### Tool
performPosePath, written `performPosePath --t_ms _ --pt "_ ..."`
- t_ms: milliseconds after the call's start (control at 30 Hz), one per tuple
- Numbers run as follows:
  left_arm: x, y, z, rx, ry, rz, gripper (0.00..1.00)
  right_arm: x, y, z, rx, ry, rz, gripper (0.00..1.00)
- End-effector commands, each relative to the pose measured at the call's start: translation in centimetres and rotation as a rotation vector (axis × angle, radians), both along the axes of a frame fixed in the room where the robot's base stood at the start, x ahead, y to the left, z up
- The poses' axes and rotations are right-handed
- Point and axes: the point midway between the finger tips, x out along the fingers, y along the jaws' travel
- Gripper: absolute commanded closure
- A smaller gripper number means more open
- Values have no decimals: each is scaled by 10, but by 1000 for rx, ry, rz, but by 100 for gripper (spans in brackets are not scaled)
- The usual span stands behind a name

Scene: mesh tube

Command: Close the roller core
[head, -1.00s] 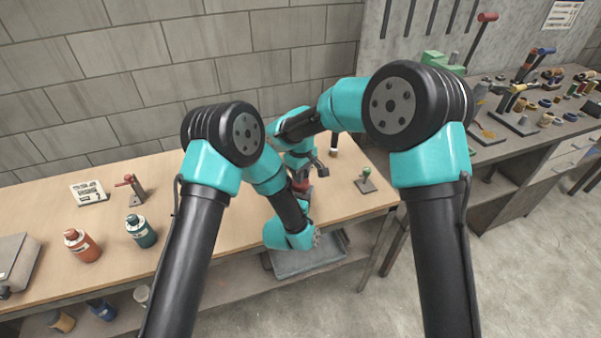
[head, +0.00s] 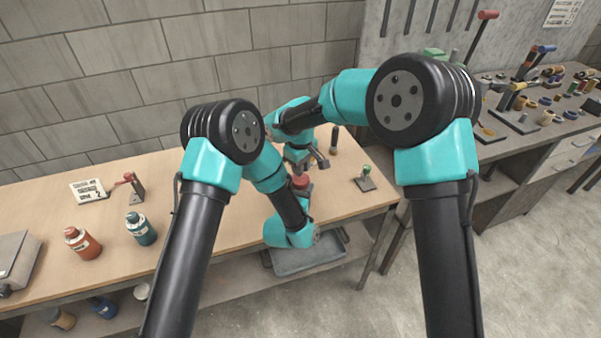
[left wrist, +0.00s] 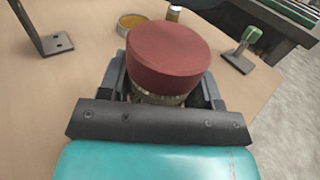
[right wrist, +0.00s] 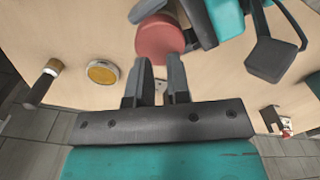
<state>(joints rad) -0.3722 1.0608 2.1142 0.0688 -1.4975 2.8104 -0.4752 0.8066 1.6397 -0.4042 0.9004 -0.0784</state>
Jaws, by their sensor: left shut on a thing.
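A roller core with a red round top (head: 301,182) stands upright at the middle of the bench. In the left wrist view its broad red top (left wrist: 168,58) sits above a narrower pale, ribbed part (left wrist: 158,98). My left gripper (left wrist: 160,98) is shut around that lower part, which the fingers mostly hide. The red top also shows in the right wrist view (right wrist: 160,38), beyond my right fingertips. My right gripper (right wrist: 158,68) has its fingers a small gap apart, with nothing seen between them. A round amber-faced disc (right wrist: 102,72) lies on the bench beside the roller.
A dark cylinder with a wooden band (right wrist: 42,82) stands behind the disc. A green-topped stand (head: 365,180) is right of the roller. Red (head: 83,243) and teal (head: 141,228) bottles stand at the left. A grey tray (head: 305,258) lies below the bench's front edge.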

Motion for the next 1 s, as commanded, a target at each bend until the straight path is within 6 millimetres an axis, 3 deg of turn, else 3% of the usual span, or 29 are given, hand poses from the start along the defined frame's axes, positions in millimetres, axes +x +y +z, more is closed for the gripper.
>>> performPosePath --t_ms 100,333,367,667,933,1000 --pt "0 0 0 0 0 0 85 0 0 9 1 -1 -1 83" --pt "0 0 0 0 1 0 85 0 0 10 1 1 -1 83" --pt "0 0 -1 0 1 0 100 0 0 10 1 1 -1 82" --pt "0 0 -1 0 1 0 100 0 0 12 0 0 90 53" --pt "0 0 -1 0 1 0 100 0 0 17 0 0 402 27" --pt "0 0 -1 0 1 0 100 0 0 19 -1 0 498 27"
